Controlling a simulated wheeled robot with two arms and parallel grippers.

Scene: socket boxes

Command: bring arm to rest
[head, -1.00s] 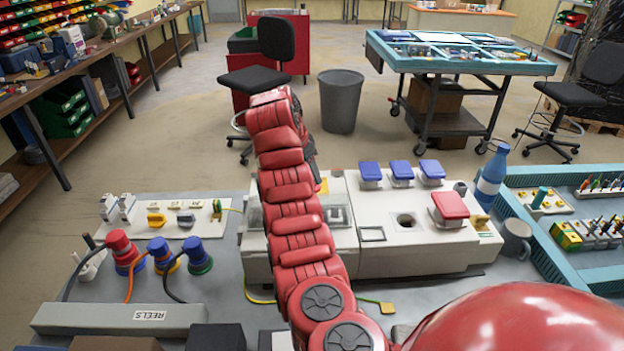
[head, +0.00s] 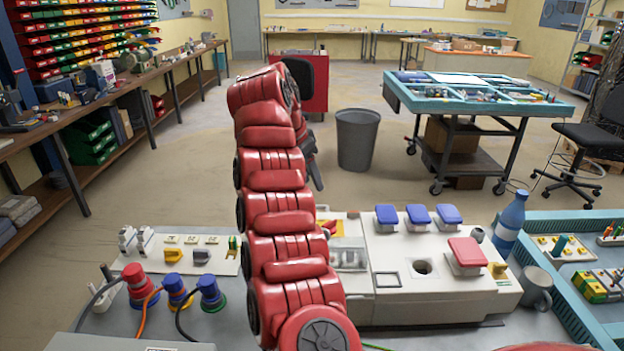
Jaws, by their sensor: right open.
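My right arm rises in red segments through the middle of the head view and bends over at the top. My right gripper (head: 314,168) is mostly hidden behind the arm; a dark part of it shows at the arm's right edge, above the floor and beyond the bench. I see nothing held in it. The white socket box unit (head: 440,300) stands on the bench behind and right of the arm, apart from the gripper. Its blue lids (head: 418,216) and a red lid (head: 466,253) stand raised. My left gripper is not in view.
Red and blue plugs (head: 136,282) with cables stand on the bench at left, near a white socket strip (head: 180,253). A blue bottle (head: 510,222), a grey mug (head: 536,287) and a teal tray (head: 566,316) are at right. A grey bin (head: 356,140) stands on open floor.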

